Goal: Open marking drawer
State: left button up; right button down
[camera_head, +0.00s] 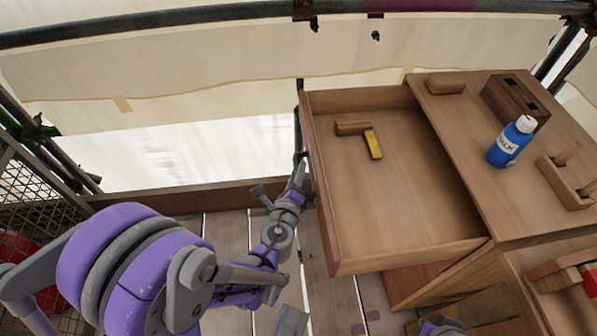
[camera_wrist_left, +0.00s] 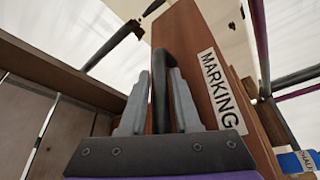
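The marking drawer (camera_head: 400,205) is a brown wooden drawer, pulled well out of the cabinet to the left in the head view. Its front panel carries a white MARKING label (camera_wrist_left: 221,88) in the left wrist view. A dark bar handle (camera_wrist_left: 159,95) stands on that front. My left gripper (camera_head: 298,178) is at the handle on the drawer's outer side. In the left wrist view its two grey fingers (camera_wrist_left: 158,78) stand close on both sides of the handle, shut on it. The right gripper is not clearly visible in either view.
A wooden piece (camera_head: 353,128) and a yellow piece (camera_head: 373,144) lie in the drawer. On the cabinet top (camera_head: 455,125) are a blue chalk bottle (camera_head: 511,142), a dark wooden block (camera_head: 514,100) and a wooden holder (camera_head: 566,181). Scaffold tubes and mesh (camera_head: 35,190) border the plank floor.

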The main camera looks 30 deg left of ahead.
pick_arm(q)
jog(key=shift+o, duration=1.2)
jog(key=p+v, duration=0.1)
jog(key=v, duration=0.9)
jog(key=shift+s, duration=0.35)
jog(key=shift+r, duration=0.1)
